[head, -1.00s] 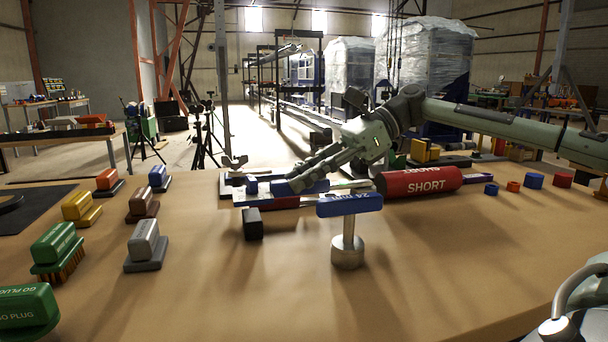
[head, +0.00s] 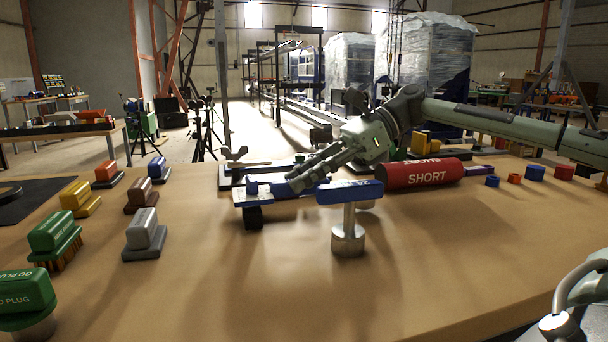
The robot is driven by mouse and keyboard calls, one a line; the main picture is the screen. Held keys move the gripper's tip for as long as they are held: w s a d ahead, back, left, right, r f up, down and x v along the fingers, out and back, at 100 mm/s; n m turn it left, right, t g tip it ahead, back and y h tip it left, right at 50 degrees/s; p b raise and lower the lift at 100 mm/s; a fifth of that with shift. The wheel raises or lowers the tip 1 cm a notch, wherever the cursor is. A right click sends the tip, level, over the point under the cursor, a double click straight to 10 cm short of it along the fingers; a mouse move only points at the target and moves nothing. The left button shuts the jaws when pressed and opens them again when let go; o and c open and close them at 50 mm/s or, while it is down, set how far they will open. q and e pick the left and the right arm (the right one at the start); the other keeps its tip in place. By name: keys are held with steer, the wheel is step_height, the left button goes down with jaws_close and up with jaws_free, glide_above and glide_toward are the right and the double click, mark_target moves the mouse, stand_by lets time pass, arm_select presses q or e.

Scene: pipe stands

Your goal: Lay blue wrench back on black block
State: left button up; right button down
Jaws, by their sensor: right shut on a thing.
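The blue wrench (head: 264,195) is in my right gripper (head: 296,183), near the middle of the head view. The gripper is shut on it, and its fingers cover part of the wrench. The wrench lies roughly level, with its open jaw end to the left. The black block (head: 253,217) is on the table directly below that jaw end. The wrench hides the block's top, and I cannot tell whether they touch. The wrench's right end passes behind a blue bar. My left gripper is not in view.
The blue bar (head: 349,192) tops a metal post (head: 348,238) close in front of the wrench. A red cylinder marked SHORT (head: 421,173) lies to the right. Coloured blocks and brushes line the left side, including a grey one (head: 143,233). The front middle of the table (head: 260,290) is clear.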

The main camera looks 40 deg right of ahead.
steer(key=shift+f, duration=0.35)
steer(key=c, duration=1.3)
jaws_free()
steer(key=shift+p+v, duration=0.3)
steer(key=shift+v, duration=2.2)
steer(key=v, duration=1.2)
